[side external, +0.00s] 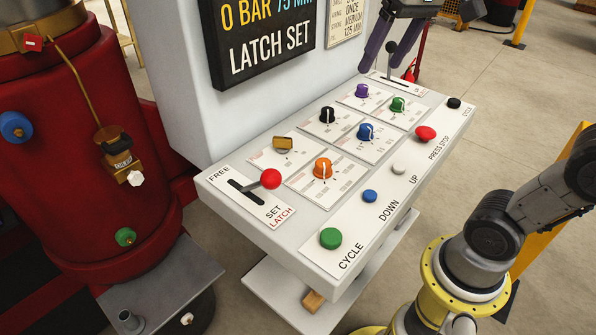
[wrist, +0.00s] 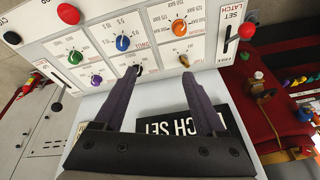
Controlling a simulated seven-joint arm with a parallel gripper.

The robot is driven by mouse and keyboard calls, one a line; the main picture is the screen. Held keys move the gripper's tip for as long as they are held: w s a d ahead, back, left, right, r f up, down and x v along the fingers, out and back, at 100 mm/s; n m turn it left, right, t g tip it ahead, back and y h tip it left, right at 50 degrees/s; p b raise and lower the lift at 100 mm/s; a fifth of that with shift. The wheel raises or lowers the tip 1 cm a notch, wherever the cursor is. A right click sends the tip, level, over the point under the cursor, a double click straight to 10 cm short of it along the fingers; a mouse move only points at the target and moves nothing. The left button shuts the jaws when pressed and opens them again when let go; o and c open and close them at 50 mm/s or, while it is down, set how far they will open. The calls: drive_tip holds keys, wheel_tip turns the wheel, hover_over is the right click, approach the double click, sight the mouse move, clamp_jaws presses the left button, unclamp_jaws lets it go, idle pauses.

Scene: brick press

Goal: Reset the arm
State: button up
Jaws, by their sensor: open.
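My gripper (side external: 381,68) is at the top of the side external view, with two purple fingers spread apart and nothing seen between them. In the wrist view, my gripper (wrist: 161,73) is open in front of the control panel (side external: 222,190) and the dark sign. A black-knobbed lever (side external: 391,47) shows near the fingers in the side external view; I cannot tell whether they touch it. A red-ball lever (side external: 270,179) stands in the slot marked FREE and SET LATCH; it also shows in the wrist view (wrist: 246,30).
The panel carries an orange knob (side external: 323,168), a blue knob (side external: 365,132), a green button (side external: 330,238) and a red mushroom button (side external: 426,134). The sign (side external: 262,35) reads LATCH SET. A red tank (side external: 85,150) stands left of the panel.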

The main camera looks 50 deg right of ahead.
drive_tip(key=s+a+f+n+t, duration=0.1)
drive_tip(key=s+f+n, duration=0.3)
drive_tip(key=s+f, duration=0.6)
wheel_tip(320, 180, down, 2)
drive_tip(key=shift+a+f+t, duration=0.25)
drive_tip(key=shift+a+t, duration=0.15)
drive_tip(key=shift+a, duration=0.2)
